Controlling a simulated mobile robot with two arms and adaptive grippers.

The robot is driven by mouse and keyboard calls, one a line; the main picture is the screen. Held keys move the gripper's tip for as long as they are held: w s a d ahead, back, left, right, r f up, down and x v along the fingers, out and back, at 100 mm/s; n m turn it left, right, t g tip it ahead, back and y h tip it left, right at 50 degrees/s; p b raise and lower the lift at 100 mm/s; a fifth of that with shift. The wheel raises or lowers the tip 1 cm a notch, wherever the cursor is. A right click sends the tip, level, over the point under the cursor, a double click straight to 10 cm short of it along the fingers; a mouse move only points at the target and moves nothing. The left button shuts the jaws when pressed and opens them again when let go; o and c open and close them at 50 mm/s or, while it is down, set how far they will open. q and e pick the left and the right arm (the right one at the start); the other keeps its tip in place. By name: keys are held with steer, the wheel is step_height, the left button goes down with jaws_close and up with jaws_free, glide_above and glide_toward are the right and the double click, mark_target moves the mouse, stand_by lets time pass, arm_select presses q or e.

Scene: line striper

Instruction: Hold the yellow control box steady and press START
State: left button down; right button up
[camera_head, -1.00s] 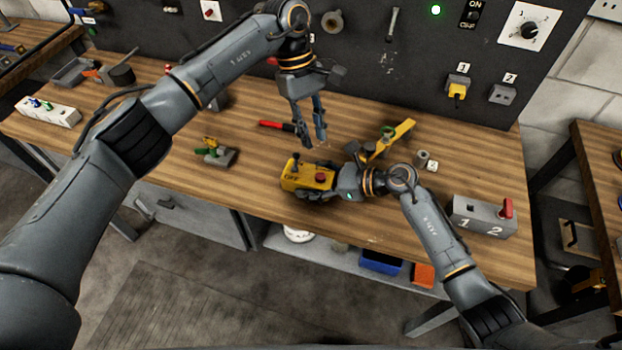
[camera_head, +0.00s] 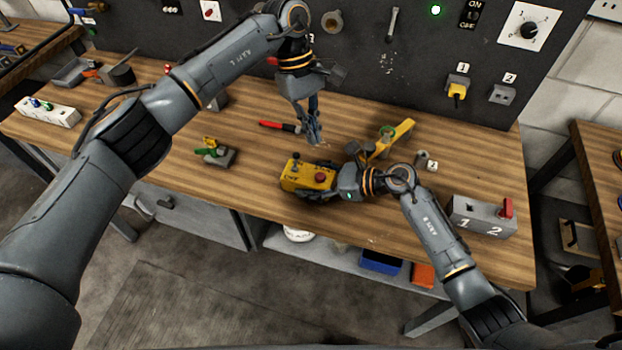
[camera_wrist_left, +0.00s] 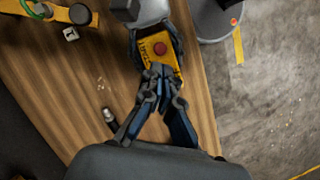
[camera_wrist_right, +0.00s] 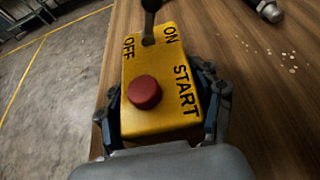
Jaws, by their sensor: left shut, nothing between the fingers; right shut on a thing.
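The yellow control box (camera_head: 306,176) sits near the front edge of the wooden bench. In the right wrist view the box (camera_wrist_right: 160,60) shows a red button (camera_wrist_right: 144,92) beside the word START and a dark lever (camera_wrist_right: 150,20) at the ON/OFF end, standing nearer ON. My right gripper (camera_wrist_right: 165,110) is shut on the box, a finger along each side; in the head view it (camera_head: 338,184) comes from the right. My left gripper (camera_head: 314,142) is shut and empty, above the bench behind the box. In the left wrist view its closed fingertips (camera_wrist_left: 158,72) overlap the box, below the red button (camera_wrist_left: 159,48).
A yellow-armed tool (camera_head: 390,140) lies right of my left gripper, and a red marker (camera_head: 279,126) lies left of it. A grey block with a red switch (camera_head: 482,215) stands at the right.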

steer(key=shift+s+f, duration=0.2)
steer(key=shift+f, duration=0.1)
